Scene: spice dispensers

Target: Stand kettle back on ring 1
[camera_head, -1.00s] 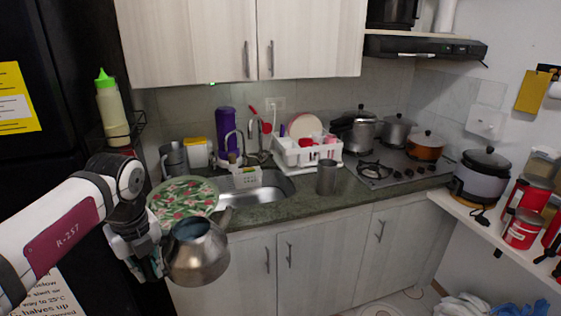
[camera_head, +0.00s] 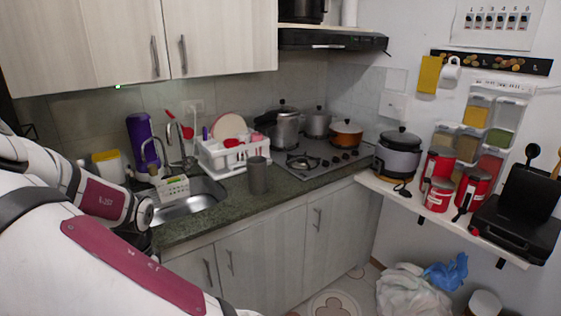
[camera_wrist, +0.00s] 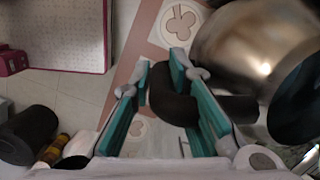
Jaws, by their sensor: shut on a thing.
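The kettle (camera_wrist: 255,45) is a metal pot with a dark curved handle (camera_wrist: 190,108), at the right of the wrist view. My gripper (camera_wrist: 162,78) has its teal fingers on either side of the handle, shut on it. The kettle hangs above the floor in that view. In the head view my arm hides the gripper and kettle. The hob (camera_head: 345,152) is at the back of the counter, with one bare burner ring (camera_head: 302,162) at its front left. A pressure cooker, a pot and an orange pan stand on it. No ring number is readable.
A grey metal cup (camera_head: 258,175) stands on the counter left of the hob's front. A white dish rack (camera_head: 235,155) and the sink (camera_head: 190,200) are further left. A rice cooker (camera_head: 397,155) and red tins (camera_head: 438,193) stand on the right shelf.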

